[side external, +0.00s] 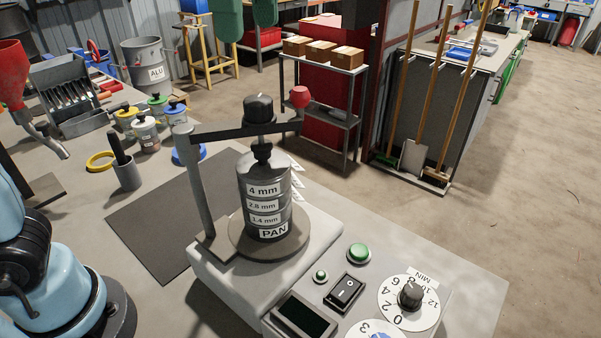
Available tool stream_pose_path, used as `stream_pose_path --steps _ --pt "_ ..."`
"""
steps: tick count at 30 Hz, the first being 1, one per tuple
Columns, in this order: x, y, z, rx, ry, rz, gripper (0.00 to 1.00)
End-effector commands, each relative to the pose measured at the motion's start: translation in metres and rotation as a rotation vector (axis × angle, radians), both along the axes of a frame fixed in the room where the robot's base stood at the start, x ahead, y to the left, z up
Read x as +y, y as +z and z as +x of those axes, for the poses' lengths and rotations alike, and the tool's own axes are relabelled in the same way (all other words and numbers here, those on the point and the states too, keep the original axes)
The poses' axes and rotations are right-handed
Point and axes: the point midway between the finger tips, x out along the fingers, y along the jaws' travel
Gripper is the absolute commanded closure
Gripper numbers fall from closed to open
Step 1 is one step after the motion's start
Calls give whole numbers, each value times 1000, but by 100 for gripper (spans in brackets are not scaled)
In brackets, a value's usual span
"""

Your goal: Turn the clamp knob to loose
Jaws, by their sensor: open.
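The clamp knob (259,108) is dark and sits on top of the clamp bar (228,132), above a sieve stack (263,205). The bar runs from a grey post (194,190) on the left to a red ball (300,97) at its right end. A dark piece below the bar meets the lid of the stack. The stack stands upright on the shaker (215,270), with labels reading 4 mm, 2.8 mm, 1.4 mm and PAN. I cannot tell the knob's turned position. My gripper is out of view; only part of my blue arm shows at the lower left.
The shaker's panel has a green button (358,252), a black switch (345,290) and a MIN dial (410,296). A dark mat (150,225) lies left of the shaker.

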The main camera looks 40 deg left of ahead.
Motion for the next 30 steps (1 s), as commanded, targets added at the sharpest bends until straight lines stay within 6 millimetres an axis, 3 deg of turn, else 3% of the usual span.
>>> stream_pose_path --steps 18,30 --pt "0 -78 0 -1 2 0 37" --pt "0 -95 0 -1 2 0 37"
